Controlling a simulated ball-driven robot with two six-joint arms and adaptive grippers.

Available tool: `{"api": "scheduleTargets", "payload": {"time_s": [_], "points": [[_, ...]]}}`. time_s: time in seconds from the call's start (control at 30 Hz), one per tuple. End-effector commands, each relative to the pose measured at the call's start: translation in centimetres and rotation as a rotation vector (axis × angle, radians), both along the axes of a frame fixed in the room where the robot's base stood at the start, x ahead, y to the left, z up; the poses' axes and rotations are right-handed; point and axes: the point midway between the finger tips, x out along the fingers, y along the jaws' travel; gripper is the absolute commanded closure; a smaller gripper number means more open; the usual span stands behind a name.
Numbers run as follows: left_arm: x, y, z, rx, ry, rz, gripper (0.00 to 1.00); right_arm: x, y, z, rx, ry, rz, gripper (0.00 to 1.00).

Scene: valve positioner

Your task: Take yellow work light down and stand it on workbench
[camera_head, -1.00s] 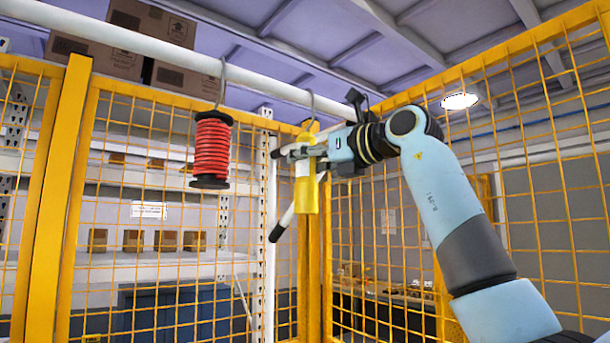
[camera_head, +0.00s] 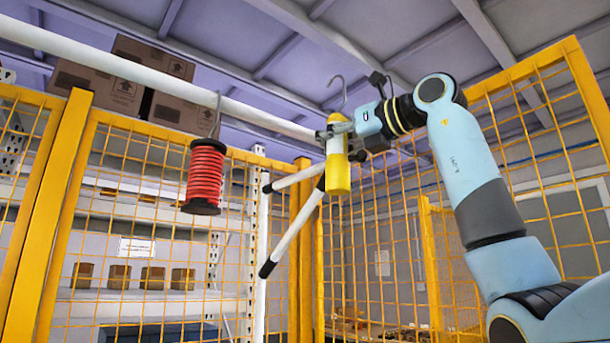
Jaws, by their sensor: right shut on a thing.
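The yellow work light (camera_head: 338,172) is upright, with a pale band around its upper part and a metal hook (camera_head: 337,88) on top. My right gripper (camera_head: 334,135) is shut on its upper body, coming in from the right. The hook looks clear of the white rail (camera_head: 150,72), its curved top standing above the rail's line. The workbench cannot be made out with certainty. My left gripper is not in view.
A red cable spool (camera_head: 204,177) hangs from the rail by a hook, left of the light. White bars with black ends (camera_head: 293,228) stick out just below and left of the light. Yellow mesh fencing (camera_head: 300,235) stands behind; cardboard boxes (camera_head: 125,90) sit high at left.

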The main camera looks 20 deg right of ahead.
Motion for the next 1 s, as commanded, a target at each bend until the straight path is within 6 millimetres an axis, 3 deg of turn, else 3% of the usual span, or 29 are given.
{"api": "scheduleTargets", "payload": {"time_s": [0.1,0.3,0.7,1.0], "points": [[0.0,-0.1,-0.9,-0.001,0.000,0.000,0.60,-1.8,-1.5,1.3,-0.001,-0.005,-0.003,1.00],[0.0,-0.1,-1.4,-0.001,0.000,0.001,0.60,-3.4,-2.7,2.5,0.000,-0.001,0.000,1.00],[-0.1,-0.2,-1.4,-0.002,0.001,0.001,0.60,-3.7,-2.9,2.9,0.001,0.000,0.001,1.00],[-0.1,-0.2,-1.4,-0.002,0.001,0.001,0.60,-3.7,-2.9,2.9,0.001,0.000,0.001,0.61]]}}
